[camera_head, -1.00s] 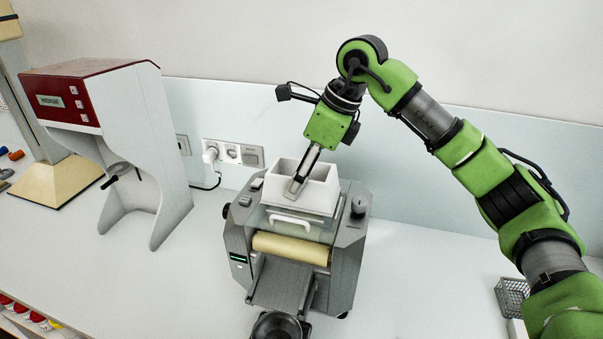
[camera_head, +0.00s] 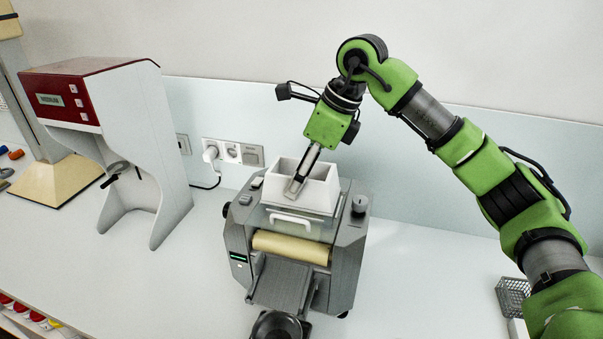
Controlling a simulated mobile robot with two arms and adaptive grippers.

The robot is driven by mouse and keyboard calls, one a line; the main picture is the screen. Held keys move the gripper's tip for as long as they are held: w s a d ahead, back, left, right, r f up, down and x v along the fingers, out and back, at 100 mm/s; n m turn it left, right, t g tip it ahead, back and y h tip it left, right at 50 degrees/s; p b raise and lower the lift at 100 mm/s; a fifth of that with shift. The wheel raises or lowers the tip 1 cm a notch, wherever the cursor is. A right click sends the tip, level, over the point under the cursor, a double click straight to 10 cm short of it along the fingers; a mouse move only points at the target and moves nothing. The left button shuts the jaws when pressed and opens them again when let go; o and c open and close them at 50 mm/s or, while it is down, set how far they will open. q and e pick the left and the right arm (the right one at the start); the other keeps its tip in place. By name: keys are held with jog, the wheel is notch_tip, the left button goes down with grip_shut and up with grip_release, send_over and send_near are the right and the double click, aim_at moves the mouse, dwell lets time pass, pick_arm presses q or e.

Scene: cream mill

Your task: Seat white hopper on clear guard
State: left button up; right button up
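The white hopper (camera_head: 316,194), an open-topped box, is upright at the top of the grey mill (camera_head: 346,250). The clear guard (camera_head: 305,229) with its white handle (camera_head: 290,219) shows just below the hopper, above the cream roller. The hopper's base looks to be at the guard's top, but I cannot tell whether they touch. My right gripper (camera_head: 295,187) reaches down from above and is shut on the hopper's front wall, with a fingertip against its outer face. The finger on the inside is mostly hidden. My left gripper is not in view.
A red and white machine (camera_head: 140,140) stands to the left. Wall sockets with a plugged cable (camera_head: 212,156) are behind the mill. A dark round bowl (camera_head: 279,326) is in front of it. A wire basket (camera_head: 512,297) is at the right. The bench (camera_head: 420,270) right of the mill is clear.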

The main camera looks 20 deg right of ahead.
jog(key=shift+f+b, duration=0.6)
jog(key=shift+f, duration=0.05)
dwell(1.5)
jog(key=o, duration=1.3)
jog(key=v, duration=1.2)
jog(key=shift+s+f, duration=0.1)
jog(key=shift+f, duration=0.05)
